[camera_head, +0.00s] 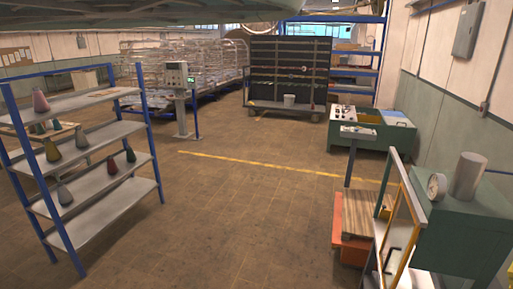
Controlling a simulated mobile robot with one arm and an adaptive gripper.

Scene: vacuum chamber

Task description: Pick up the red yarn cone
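Several yarn cones stand upright on a blue-framed grey shelf rack (108,192) at the left. A dull pinkish-red cone (40,101) is on the upper shelf. My gripper is not in view.
An olive cone (52,151), a grey-green cone (64,195) and a dark cone (130,154) share the rack. Open brown floor (230,210) lies in the middle. A green machine (465,230) and an orange crate (350,250) stand at the right. A control post (180,95) stands behind the rack.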

